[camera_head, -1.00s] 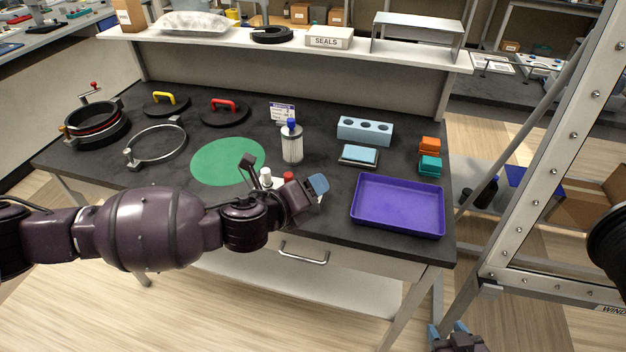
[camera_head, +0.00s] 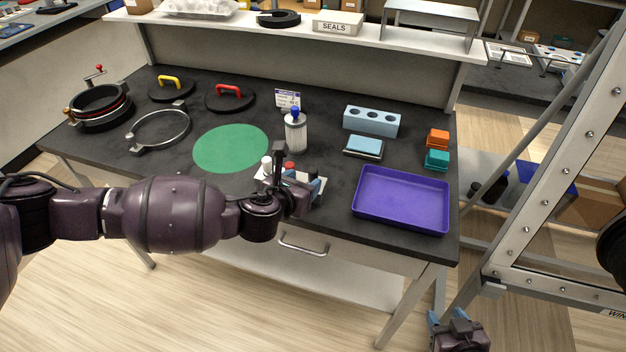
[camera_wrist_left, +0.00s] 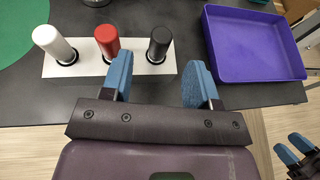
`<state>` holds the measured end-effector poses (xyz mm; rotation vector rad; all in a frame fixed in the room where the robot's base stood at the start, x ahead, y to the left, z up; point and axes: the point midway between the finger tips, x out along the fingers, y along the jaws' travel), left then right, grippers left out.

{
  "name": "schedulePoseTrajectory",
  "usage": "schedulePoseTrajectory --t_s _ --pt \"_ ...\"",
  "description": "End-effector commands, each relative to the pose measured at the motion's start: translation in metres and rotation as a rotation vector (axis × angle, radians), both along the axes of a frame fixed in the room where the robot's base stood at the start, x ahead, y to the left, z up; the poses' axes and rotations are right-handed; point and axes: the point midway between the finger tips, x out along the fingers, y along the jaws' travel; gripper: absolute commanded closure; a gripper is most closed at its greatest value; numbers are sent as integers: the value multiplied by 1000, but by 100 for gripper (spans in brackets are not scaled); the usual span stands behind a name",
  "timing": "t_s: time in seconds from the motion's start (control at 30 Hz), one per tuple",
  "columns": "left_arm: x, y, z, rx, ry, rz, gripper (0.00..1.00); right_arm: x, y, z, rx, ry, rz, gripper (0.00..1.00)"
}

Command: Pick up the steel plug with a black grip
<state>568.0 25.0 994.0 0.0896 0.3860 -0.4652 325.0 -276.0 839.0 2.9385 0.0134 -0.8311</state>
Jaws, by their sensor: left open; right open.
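The plug with a black grip (camera_wrist_left: 159,43) stands upright in a pale block (camera_wrist_left: 90,64) in the left wrist view. It is the rightmost of three plugs, beside the red-gripped plug (camera_wrist_left: 107,40) and the white-gripped plug (camera_wrist_left: 52,43). My left gripper (camera_wrist_left: 157,78) is open and empty; the black plug appears between its two blue fingers, beyond the tips. In the head view my left gripper (camera_head: 308,190) hides the black plug and part of the block. My right gripper (camera_head: 456,328) is open and empty, low beside the bench.
A purple tray (camera_head: 402,200) lies right of the block. A green mat (camera_head: 230,148) lies to the left and a clear bottle with a blue cap (camera_head: 295,132) stands behind. A light blue holed block (camera_head: 371,121) stands further back. A metal frame rises at the right.

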Motion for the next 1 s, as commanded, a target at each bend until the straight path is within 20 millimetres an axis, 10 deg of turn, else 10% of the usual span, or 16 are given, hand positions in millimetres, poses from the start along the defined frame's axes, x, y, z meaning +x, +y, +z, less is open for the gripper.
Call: schedulePoseTrajectory --t_s 1.0 --pt "49 -25 -24 -1 2 1 48 3 -1 1 -5 -6 4 50"
